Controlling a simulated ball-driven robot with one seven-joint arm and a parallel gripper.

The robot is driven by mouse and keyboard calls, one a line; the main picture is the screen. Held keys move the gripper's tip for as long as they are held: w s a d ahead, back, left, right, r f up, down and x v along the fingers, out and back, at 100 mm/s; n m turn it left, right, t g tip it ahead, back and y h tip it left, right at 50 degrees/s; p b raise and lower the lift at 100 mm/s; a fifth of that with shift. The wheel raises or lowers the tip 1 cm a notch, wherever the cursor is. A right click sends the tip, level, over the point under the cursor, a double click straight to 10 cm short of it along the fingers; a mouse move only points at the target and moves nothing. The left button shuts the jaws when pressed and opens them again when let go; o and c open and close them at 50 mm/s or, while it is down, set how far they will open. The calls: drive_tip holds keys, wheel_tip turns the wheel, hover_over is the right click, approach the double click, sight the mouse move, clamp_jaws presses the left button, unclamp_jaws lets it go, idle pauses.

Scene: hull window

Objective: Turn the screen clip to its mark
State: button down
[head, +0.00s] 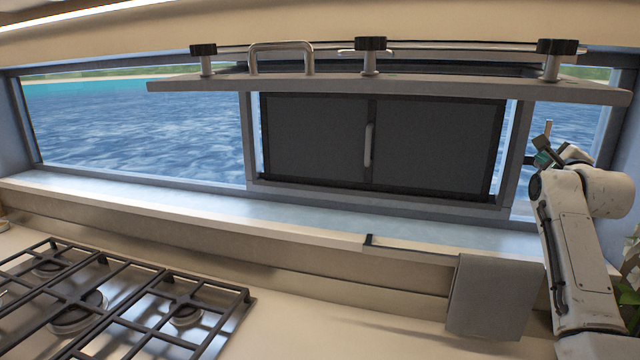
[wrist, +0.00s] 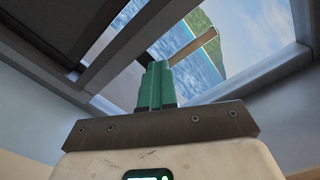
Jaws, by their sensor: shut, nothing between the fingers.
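A flat tan bar (wrist: 194,47), which looks like the screen clip, sticks out at a slant just beyond my fingertips in the wrist view. Its lower end is close to the green fingers; I cannot tell if they touch. In the head view a small pale upright piece (head: 548,130) by my gripper (head: 543,158) may be the same clip. No mark can be made out. The dark screen (head: 437,140) fills the middle window frame, left of my gripper. In the wrist view my gripper (wrist: 156,66) has its green fingers together, with nothing held.
A board (head: 400,88) with black knobs juts out above the screen. A pale vertical handle (head: 368,145) stands mid-screen. Below lie the window sill (head: 200,208), a hob (head: 110,300) at left and a grey cloth (head: 492,297) at right. Counter space beside the hob is clear.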

drive_tip(key=shift+d+f, duration=0.1)
drive_tip(key=shift+f, duration=0.25)
drive_tip(key=shift+a+f+p, duration=0.4)
drive_tip(key=shift+f, duration=0.15)
drive_tip(key=shift+a+f+p, duration=0.1)
drive_tip(key=shift+f+p, duration=0.2)
drive_tip(key=shift+f, duration=0.25)
drive_tip(key=shift+w+a+r, duration=0.1)
drive_tip(key=p+v, duration=0.3)
drive_tip(key=v, duration=0.3)
drive_tip(key=shift+a+p, duration=0.3)
drive_tip(key=shift+a, duration=0.1)
drive_tip(key=shift+w+r, duration=0.1)
drive_tip(key=shift+w, duration=0.05)
